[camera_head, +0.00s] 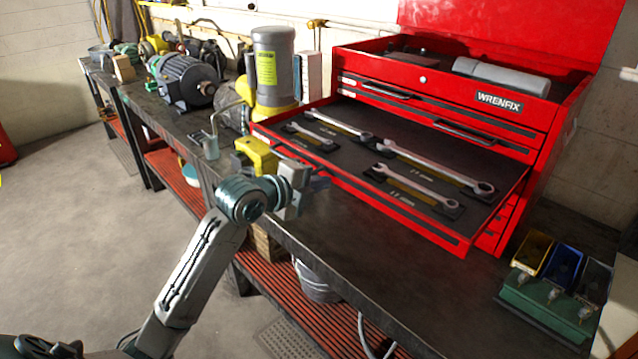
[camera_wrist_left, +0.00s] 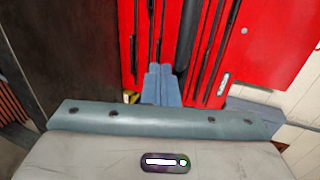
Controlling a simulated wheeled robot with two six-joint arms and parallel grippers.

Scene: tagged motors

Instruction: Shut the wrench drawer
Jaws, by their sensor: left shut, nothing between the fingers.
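The wrench drawer (camera_head: 425,222) is pulled out from the red tool chest (camera_head: 567,112), over the bench top. Several wrenches lie on its dark liner, such as a long one (camera_head: 425,163) and a shorter one (camera_head: 415,184). My left gripper (camera_head: 293,198) is shut and empty, in front of the drawer's front face near its left half; I cannot tell whether it touches. In the left wrist view, the closed fingers (camera_wrist_left: 161,84) point at the red chest (camera_wrist_left: 125,45). My right gripper is not in view.
A yellow-and-grey machine (camera_head: 273,70) stands left of the drawer, with a yellow clamp-like tool (camera_head: 255,155) near my gripper. A motor (camera_head: 187,80) sits farther left. A green holder with small bins (camera_head: 545,305) lies at right. Bench top below the drawer front is mostly clear.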

